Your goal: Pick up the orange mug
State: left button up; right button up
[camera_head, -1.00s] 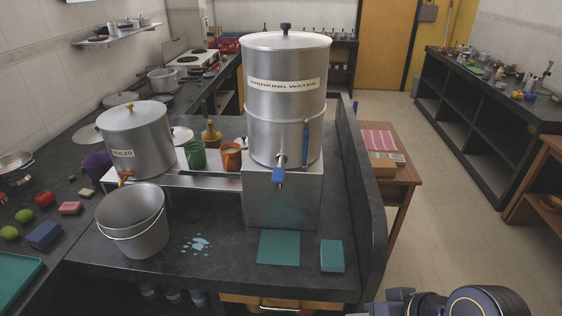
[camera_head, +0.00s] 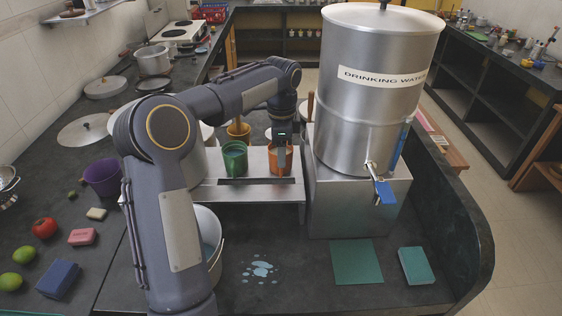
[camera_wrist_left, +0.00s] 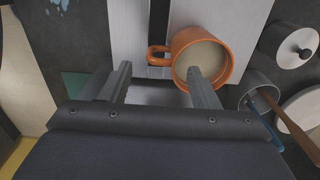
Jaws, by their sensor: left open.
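The orange mug (camera_head: 289,161) stands on the steel stand (camera_head: 250,190) left of the drinking-water canister (camera_head: 370,100), partly hidden by my left gripper. In the left wrist view the orange mug (camera_wrist_left: 234,58) holds a pale liquid, with its handle pointing left. My left gripper (camera_head: 281,160) is open and at the mug. In the left wrist view my left gripper (camera_wrist_left: 159,69) has one fingertip overlapping the mug's opening and the other left of the handle. I cannot tell whether that fingertip is inside the mug. My right gripper is out of view.
A green mug (camera_head: 235,158) stands to the left, with a brown pot (camera_head: 239,132) behind. My left arm hides much of the boiled-water canister and bucket (camera_head: 209,225). A green cloth (camera_head: 356,262) and sponge (camera_head: 416,266) lie in front of the drinking-water canister.

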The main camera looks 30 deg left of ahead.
pick_arm(q)
notch_tip(320, 180, down, 6)
jog(key=shift+s+f, duration=0.1)
jog(key=shift+f, duration=0.15)
jog(key=c, duration=1.1)
jog(key=shift+r, duration=0.1)
